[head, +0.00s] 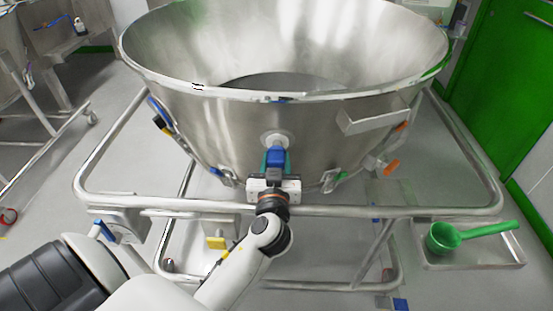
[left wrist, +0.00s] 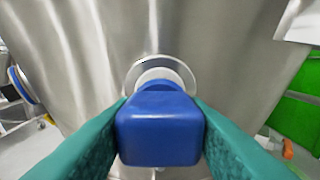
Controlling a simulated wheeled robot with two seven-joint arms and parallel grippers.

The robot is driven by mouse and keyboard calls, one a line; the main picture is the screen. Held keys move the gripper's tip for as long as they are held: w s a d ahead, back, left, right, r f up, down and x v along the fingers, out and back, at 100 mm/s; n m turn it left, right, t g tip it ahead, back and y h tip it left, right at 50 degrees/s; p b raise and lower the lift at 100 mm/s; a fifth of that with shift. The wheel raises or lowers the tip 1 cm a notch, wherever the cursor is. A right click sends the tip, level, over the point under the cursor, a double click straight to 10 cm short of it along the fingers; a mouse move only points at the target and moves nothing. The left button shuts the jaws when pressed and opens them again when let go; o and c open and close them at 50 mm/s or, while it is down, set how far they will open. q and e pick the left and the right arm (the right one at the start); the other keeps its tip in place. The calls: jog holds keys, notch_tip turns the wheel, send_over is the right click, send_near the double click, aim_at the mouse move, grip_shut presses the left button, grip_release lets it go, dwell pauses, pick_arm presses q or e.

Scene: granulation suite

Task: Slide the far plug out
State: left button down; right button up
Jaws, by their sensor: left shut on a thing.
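A blue plug (head: 276,156) sits at a round pale port (head: 277,139) on the front wall of the large steel bowl (head: 215,125). My left gripper (head: 276,165) is shut on this plug, with its teal fingers on both sides of it. In the left wrist view the blue plug (left wrist: 160,128) fills the space between the fingers. Behind it a white neck (left wrist: 160,75) and a steel ring (left wrist: 133,72) show against the bowl wall. How deep the plug sits in the port is hidden. My right gripper is not in view.
A tubular steel frame (head: 420,211) surrounds the bowl. A steel box (head: 372,115) juts from the bowl's right side. A green scoop (head: 445,237) lies on a tray (head: 480,262) at the right. Orange handles (head: 391,167) show low on the right.

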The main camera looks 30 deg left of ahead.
pick_arm(q)
jog(key=c, duration=0.9)
grip_release()
jog(key=shift+s+d, duration=0.15)
jog(key=shift+s, duration=0.1)
jog(key=shift+b+v, duration=1.3)
jog(key=shift+v, duration=4.5)
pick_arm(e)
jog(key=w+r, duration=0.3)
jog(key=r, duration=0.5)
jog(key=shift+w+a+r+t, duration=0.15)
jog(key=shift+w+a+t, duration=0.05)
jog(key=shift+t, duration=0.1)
